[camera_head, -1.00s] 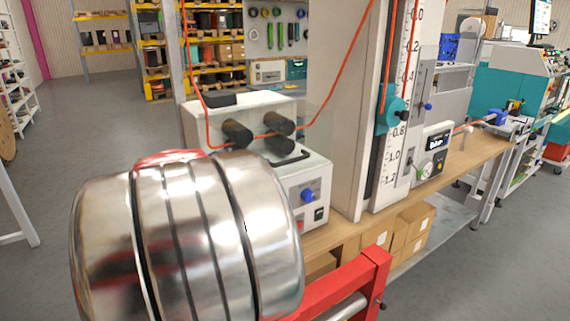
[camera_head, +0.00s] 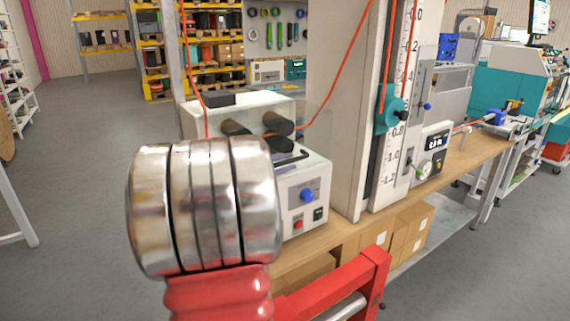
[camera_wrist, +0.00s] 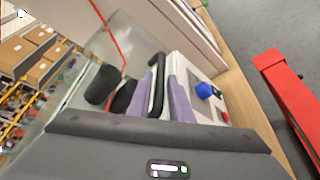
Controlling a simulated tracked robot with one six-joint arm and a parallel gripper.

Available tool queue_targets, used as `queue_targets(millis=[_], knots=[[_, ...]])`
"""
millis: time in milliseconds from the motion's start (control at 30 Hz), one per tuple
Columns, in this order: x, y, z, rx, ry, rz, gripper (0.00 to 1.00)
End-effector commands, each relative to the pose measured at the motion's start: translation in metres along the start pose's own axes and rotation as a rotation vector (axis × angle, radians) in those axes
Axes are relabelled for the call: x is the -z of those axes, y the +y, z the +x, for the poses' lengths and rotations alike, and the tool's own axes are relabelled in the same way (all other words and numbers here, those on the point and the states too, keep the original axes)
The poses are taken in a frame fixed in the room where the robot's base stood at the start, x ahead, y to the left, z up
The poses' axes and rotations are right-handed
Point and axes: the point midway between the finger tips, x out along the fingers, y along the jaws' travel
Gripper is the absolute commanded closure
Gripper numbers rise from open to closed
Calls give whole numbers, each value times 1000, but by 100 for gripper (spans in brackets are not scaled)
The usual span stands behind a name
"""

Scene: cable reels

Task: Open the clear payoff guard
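The clear payoff guard (camera_head: 317,118) is a transparent panel over the black rollers of the white payoff unit. It looks closed, and its edges are faint. Its black bar handle (camera_head: 296,158) shows at the front, and also in the wrist view (camera_wrist: 158,72). My gripper (camera_wrist: 165,98) has pale purple fingers, which appear to lie on either side of the handle with a gap between them. I cannot tell whether they touch it. In the head view my silver wrist hides most of the gripper; only a bit of purple shows by the handle.
The white payoff unit (camera_head: 300,215) has a blue knob (camera_head: 306,195) and buttons on its front. An orange cable (camera_head: 345,75) runs over the rollers to the tall scale column (camera_head: 340,150). A red frame (camera_head: 340,285) stands at the front right.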

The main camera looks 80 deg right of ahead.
Motion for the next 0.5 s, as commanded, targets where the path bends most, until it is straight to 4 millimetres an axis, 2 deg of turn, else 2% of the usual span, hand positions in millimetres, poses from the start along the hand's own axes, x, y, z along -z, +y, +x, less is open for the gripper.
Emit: queue_targets(millis=[100, 367, 500], knots=[[0, 0, 0, 0, 0, 0, 81], [0, 0, 0, 0, 0, 0, 100], [0, 0, -1, 1, 1, -1, 100]])
